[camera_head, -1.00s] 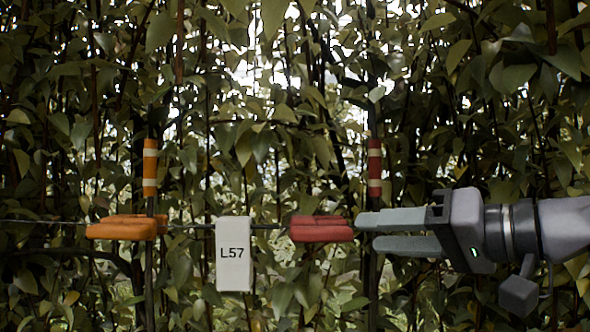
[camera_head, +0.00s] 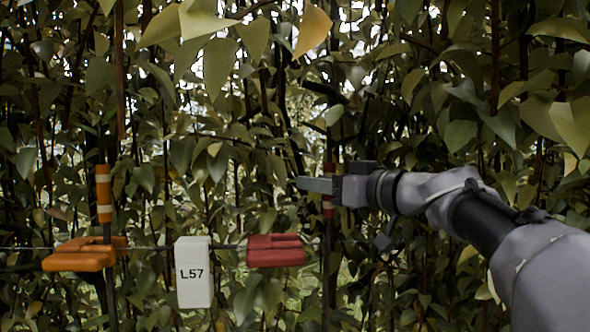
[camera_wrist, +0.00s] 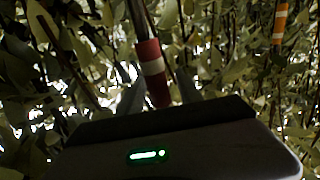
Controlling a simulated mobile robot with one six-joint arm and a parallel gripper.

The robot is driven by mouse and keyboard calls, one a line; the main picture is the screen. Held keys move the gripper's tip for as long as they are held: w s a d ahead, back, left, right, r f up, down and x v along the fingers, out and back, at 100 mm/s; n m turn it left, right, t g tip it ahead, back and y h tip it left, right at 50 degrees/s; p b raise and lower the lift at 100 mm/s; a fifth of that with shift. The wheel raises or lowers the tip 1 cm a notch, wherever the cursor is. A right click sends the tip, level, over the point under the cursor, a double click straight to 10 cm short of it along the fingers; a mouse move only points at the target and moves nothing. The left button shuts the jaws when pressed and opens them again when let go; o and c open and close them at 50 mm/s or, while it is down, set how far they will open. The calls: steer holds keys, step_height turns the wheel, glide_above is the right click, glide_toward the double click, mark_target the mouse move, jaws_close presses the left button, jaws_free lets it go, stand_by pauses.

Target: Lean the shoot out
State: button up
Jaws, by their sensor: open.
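A thin upright shoot with a red-and-cream band (camera_head: 328,208) stands right of the centre in the head view. The band shows large in the wrist view (camera_wrist: 151,52), between the two finger shapes. My gripper (camera_head: 308,185) is open at the height of this band, and its finger crosses in front of the band in the head view. Whether the fingers touch the shoot cannot be told. A second shoot with an orange-and-white band (camera_head: 104,190) stands at the left; its band also shows in the wrist view (camera_wrist: 280,22).
Dense leaves and stems fill the background, with large leaves hanging in front at the top.

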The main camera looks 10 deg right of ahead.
steer(key=shift+w+a, duration=0.1)
steer(key=shift+a, duration=0.05)
jaws_close()
stand_by(1.4)
